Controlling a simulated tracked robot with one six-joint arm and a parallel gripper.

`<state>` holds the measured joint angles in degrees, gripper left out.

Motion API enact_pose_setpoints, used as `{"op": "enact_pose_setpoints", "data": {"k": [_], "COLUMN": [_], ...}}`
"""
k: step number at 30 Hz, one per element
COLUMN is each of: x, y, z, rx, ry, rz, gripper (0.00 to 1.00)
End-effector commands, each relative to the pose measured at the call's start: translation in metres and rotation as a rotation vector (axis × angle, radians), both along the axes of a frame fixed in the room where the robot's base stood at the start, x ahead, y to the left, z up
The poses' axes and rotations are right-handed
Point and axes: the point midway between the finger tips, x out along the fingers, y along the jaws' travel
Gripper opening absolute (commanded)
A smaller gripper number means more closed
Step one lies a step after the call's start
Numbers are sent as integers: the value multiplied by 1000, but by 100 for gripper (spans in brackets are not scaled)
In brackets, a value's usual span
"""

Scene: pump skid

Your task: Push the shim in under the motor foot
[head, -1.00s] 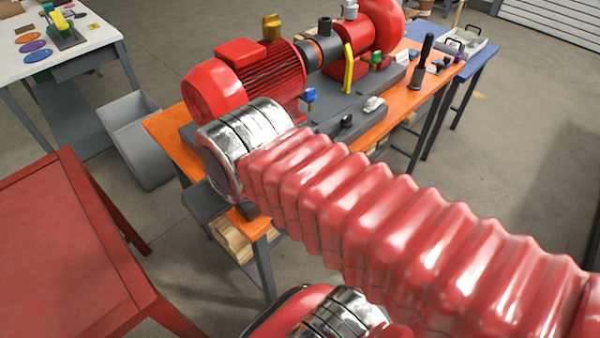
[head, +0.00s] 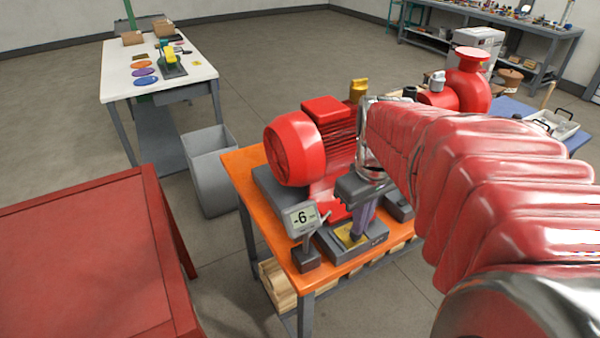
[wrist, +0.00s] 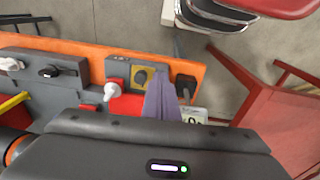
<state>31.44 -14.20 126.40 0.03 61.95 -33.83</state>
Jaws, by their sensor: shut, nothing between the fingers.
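The red motor (head: 300,148) stands on a dark grey base at the left of the orange bench. A red motor foot (head: 330,198) shows low on its near side, and red also shows in the wrist view (wrist: 124,104) beside a white knob. My gripper (head: 355,236) points down with its purple fingers shut and empty. Its tips are over or close by a yellow plate (head: 346,240) on a grey block; contact cannot be told. The yellow piece, possibly the shim, also shows in the wrist view (wrist: 140,77), left of the purple fingers (wrist: 160,104). The foot's underside is hidden.
A display reading -6 (head: 301,218) stands at the bench's near left corner, close to my gripper. A grey bin (head: 210,170) and a red table (head: 90,265) stand left of the bench (head: 245,175). My arm hides much of the pump side.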

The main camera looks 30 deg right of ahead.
Motion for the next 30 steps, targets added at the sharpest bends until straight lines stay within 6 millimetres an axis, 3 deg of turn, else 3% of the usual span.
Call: {"op": "enact_pose_setpoints", "data": {"k": [3, 9, 23, 30], "x": [-6, -13, -13, -13], "y": [-30, -53, -53, -53], "z": [-10, -18, -21, -45], "rx": [27, 52, 53, 54], "ry": [51, 87, 88, 91], "rz": [-1, 11, 13, 14], "gripper": [0, 0, 0, 0]}}
